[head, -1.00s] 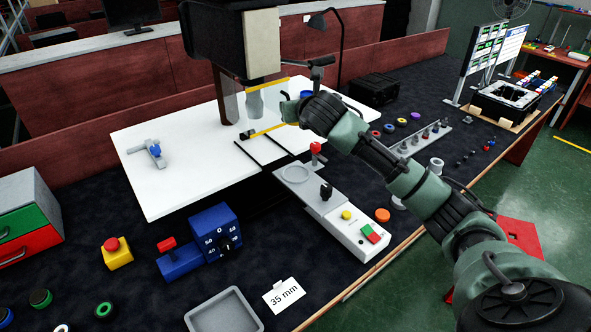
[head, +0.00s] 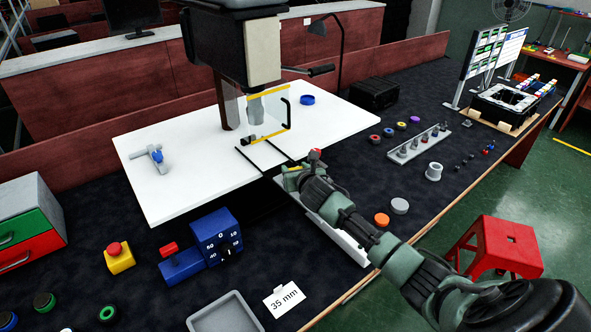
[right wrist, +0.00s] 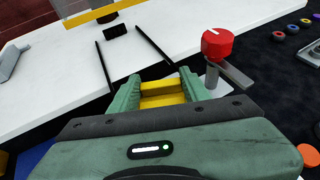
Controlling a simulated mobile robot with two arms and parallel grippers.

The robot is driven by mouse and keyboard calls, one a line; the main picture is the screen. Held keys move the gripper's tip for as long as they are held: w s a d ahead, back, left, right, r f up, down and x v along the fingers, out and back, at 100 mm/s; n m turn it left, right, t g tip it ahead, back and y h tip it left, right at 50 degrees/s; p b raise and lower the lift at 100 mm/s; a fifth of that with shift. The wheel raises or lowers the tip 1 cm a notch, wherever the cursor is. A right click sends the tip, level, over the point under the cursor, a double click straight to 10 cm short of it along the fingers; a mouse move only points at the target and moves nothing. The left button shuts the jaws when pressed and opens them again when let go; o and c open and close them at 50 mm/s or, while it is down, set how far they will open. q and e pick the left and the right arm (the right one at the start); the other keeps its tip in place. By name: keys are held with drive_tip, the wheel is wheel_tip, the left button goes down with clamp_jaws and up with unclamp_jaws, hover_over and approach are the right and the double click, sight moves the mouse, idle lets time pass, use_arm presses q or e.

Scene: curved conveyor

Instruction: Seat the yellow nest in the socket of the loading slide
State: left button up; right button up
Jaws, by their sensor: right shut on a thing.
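My right gripper (head: 292,178) is over the rear end of the loading slide (head: 345,243), which lies in front of the white table. In the right wrist view the gripper (right wrist: 160,90) is shut on a yellow piece (right wrist: 163,87), which I take to be the yellow nest. A bit of yellow (head: 291,168) also shows at the fingers in the head view. The socket is hidden under the gripper and arm, so I cannot tell whether the nest touches it. My left gripper is not in view.
A red knob (right wrist: 217,44) on a grey lever stands just right of the fingers. The press guard with yellow bars (head: 268,97) is behind. Two dark rails (right wrist: 155,45) lead across the white table (head: 180,190). An orange disc (head: 382,219) lies right of the slide.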

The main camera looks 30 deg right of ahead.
drive_tip(key=shift+f, duration=0.2)
drive_tip(key=o, duration=1.4)
drive_tip(key=shift+s+r, duration=0.1)
drive_tip(key=b+v, duration=0.1)
drive_tip(key=v, duration=1.1)
